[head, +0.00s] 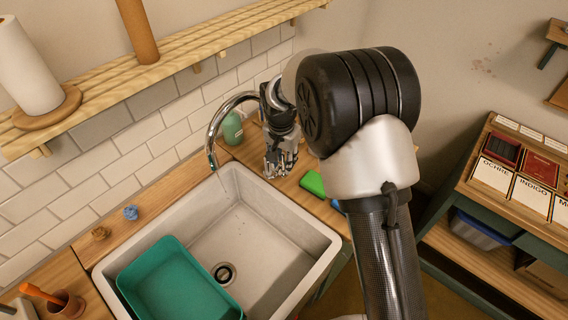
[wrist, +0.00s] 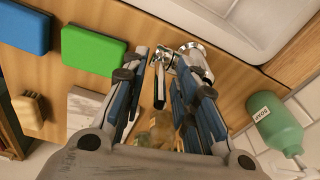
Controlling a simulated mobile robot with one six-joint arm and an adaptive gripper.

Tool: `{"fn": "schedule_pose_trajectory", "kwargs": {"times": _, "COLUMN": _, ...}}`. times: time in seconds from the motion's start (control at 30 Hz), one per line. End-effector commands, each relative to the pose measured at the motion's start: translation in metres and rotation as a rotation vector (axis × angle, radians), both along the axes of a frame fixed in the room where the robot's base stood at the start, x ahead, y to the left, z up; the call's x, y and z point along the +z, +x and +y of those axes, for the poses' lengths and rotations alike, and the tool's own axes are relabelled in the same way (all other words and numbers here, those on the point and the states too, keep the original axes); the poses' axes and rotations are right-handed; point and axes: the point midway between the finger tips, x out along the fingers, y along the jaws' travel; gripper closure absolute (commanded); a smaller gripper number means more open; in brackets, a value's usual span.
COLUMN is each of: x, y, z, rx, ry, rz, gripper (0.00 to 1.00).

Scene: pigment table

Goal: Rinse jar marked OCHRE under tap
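My gripper (head: 280,162) is over the wooden counter at the right end of the sink's back edge, beside the curved chrome tap (head: 213,130). In the wrist view its fingers (wrist: 170,62) are apart, with chrome tap fittings (wrist: 195,55) at and beyond the tips. A brownish, glassy object (wrist: 158,132) shows between the fingers near the palm, partly hidden. No label on it is readable, so I cannot tell whether it is the OCHRE jar or whether it is touched. A faint line hangs below the spout; I cannot tell if it is water.
The white sink (head: 285,228) holds a teal tub (head: 165,252). A green sponge (wrist: 92,50), a blue sponge (wrist: 24,27), a brush (wrist: 28,112) and a green soap bottle (wrist: 275,122) are near my gripper. A rack (head: 480,195) with OCHRE and INDIGO places stands right.

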Motion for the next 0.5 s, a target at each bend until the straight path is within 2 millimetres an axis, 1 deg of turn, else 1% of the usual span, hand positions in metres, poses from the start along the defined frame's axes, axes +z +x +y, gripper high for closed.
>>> {"fn": "schedule_pose_trajectory", "kwargs": {"times": 0.03, "x": 0.013, "y": -0.001, "z": 0.001, "rx": 0.000, "ry": 0.002, "rz": -0.004, "gripper": 0.71}}
{"fn": "schedule_pose_trajectory", "kwargs": {"times": 0.1, "x": 0.028, "y": -0.002, "z": 0.001, "rx": 0.000, "ry": 0.002, "rz": -0.005, "gripper": 0.71}}
{"fn": "schedule_pose_trajectory", "kwargs": {"times": 0.3, "x": 0.069, "y": -0.008, "z": 0.002, "rx": 0.000, "ry": 0.001, "rz": -0.004, "gripper": 0.71}}
{"fn": "schedule_pose_trajectory", "kwargs": {"times": 0.4, "x": 0.084, "y": -0.010, "z": 0.002, "rx": 0.000, "ry": 0.001, "rz": -0.003, "gripper": 0.71}}
{"fn": "schedule_pose_trajectory", "kwargs": {"times": 0.5, "x": 0.093, "y": -0.012, "z": 0.002, "rx": 0.000, "ry": 0.000, "rz": -0.002, "gripper": 0.71}}
